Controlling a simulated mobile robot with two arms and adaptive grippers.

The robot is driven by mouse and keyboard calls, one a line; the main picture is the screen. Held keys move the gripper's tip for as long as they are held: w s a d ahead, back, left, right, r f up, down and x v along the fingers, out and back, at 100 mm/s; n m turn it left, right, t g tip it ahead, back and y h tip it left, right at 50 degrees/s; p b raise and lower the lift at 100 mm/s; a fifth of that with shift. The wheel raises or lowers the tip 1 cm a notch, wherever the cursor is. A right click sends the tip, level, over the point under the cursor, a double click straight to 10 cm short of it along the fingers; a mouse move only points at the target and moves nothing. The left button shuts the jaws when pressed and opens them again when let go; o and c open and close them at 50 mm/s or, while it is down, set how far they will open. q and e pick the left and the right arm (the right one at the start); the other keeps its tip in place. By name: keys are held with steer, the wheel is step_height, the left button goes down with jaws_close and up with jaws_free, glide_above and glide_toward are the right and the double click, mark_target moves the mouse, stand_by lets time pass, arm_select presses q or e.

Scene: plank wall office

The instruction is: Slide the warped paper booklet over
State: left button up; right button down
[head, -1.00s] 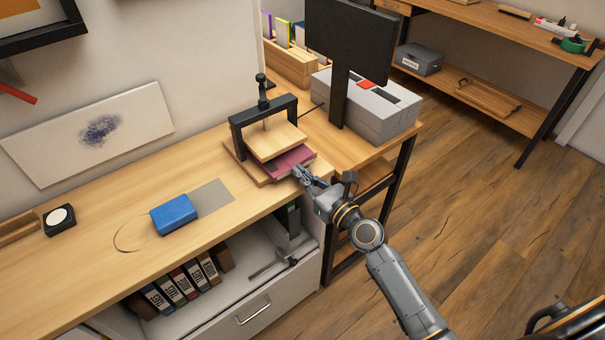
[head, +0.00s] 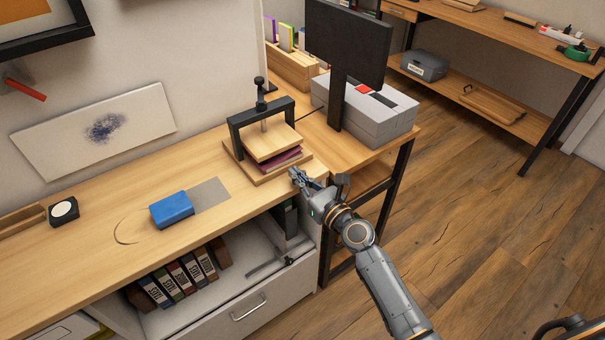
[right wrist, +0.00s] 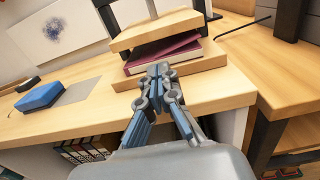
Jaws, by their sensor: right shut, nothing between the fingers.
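The booklet (head: 284,159) is dark red with pale page edges. It lies between the upper wooden board (head: 271,143) and the wooden base (head: 254,175) of a black-framed screw press. In the right wrist view the booklet (right wrist: 165,53) shows under the upper board, with a gap above part of it. My right gripper (head: 293,173) is shut and empty, just in front of the press base on the near side. In the right wrist view its fingertips (right wrist: 158,68) point at the booklet's near edge. My left gripper is not in view.
A blue block (head: 171,210) lies on the bench left of the press, beside a grey rectangle (head: 209,193). A monitor (head: 347,45) and a grey box (head: 384,122) stand to the right. Below the bench is a shelf with binders (head: 178,279).

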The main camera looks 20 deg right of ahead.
steer(key=b+v, duration=0.1)
steer(key=v, duration=0.9)
steer(key=s+d+f+n+g+h, duration=0.1)
steer(key=s+f+n+g, duration=0.3)
steer(key=f, duration=0.7)
steer(key=s+f+n+g+h, duration=0.1)
steer(key=s+f+n, duration=0.35)
steer(key=f, duration=0.65)
steer(key=s+d+f+n+g+h, duration=0.1)
steer(key=s+f+n+g+h, duration=0.15)
steer(key=f+n, duration=0.6)
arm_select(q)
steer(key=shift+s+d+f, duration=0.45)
arm_select(e)
steer(key=s+d+f+n+g, duration=0.1)
steer(key=s+f+n, duration=0.4)
steer(key=s, duration=0.6)
steer(key=s+d+f+n+g+h, duration=0.1)
steer(key=s+f+n+g, duration=0.3)
steer(key=s+f, duration=0.6)
steer(key=s+d+f+n+g+h, duration=0.1)
steer(key=s+f+n+g, duration=0.2)
steer(key=s+f+n, duration=0.4)
steer(key=s+n, duration=0.1)
steer(key=s, duration=0.4)
steer(key=shift+d+f, duration=0.35)
